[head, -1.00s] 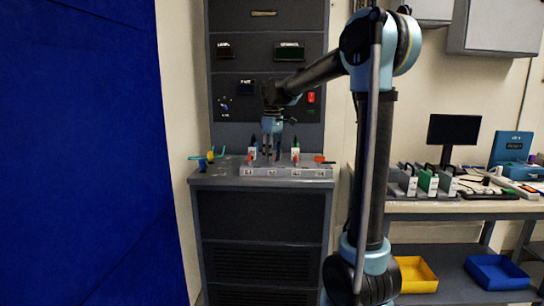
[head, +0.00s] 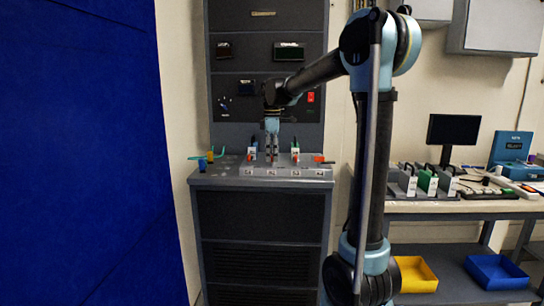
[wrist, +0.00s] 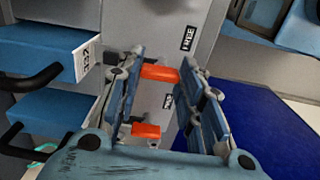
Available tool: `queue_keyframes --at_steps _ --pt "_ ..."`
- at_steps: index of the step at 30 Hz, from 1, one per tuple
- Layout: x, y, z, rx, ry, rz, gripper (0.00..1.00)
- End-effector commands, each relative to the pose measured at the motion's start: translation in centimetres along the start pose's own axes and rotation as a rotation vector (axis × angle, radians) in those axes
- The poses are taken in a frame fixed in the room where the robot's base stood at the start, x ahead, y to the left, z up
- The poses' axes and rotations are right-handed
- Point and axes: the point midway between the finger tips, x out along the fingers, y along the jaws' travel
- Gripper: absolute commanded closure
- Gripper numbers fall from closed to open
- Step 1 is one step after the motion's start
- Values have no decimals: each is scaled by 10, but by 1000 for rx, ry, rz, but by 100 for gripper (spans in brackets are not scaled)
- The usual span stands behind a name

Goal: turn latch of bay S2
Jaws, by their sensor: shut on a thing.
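The row of bays (head: 310,173) sits on the grey cabinet top in the head view, with small labels along its front. My gripper (head: 271,158) points down at the second bay from the left, which I take to be S2. In the wrist view my gripper (wrist: 158,85) has its two fingers on either side of an orange latch (wrist: 160,73) and is shut on it. A second orange latch (wrist: 146,131) lies nearer the palm, apart from the fingertips. The held latch is hidden by the fingers in the head view, and its label cannot be read with certainty.
Neighbouring bays hold upright modules, one left (head: 252,152) and one right (head: 294,153) of my gripper. Another red latch (head: 323,159) is at the right end. A panel rises close behind. A blue curtain (head: 80,150) hangs left.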

Motion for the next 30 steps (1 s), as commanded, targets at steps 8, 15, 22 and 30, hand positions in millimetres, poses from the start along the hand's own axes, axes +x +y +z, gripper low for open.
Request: queue_keyframes --at_steps 8,15,22,30 --pt "-1 2 1 1 -1 5 89" --pt "0 2 0 1 -1 3 45" --pt "-1 1 0 0 0 2 45" --pt "-30 1 0 0 0 2 45"
